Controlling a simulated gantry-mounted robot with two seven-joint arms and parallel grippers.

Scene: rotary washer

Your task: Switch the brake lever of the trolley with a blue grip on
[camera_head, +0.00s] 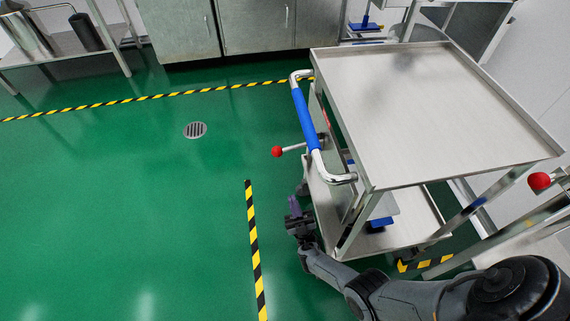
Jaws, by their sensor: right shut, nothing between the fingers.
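The trolley (430,100) is a steel cart with a flat top tray and a lower shelf. Its bent metal handle carries a blue grip (305,119) on the left side. A lever with a red ball knob (277,151) sticks out to the left below the grip; I take it for the brake lever. My right gripper (295,207) is below the red knob, left of the trolley's lower shelf. It is shut and empty, apart from the knob. My left gripper is not in view.
Another red knob (540,181) on a metal frame is at the right edge. Steel cabinets (265,25) stand at the back, and a side table (70,45) at the upper left. The green floor left of the trolley is clear, with a drain (195,130) and striped tape.

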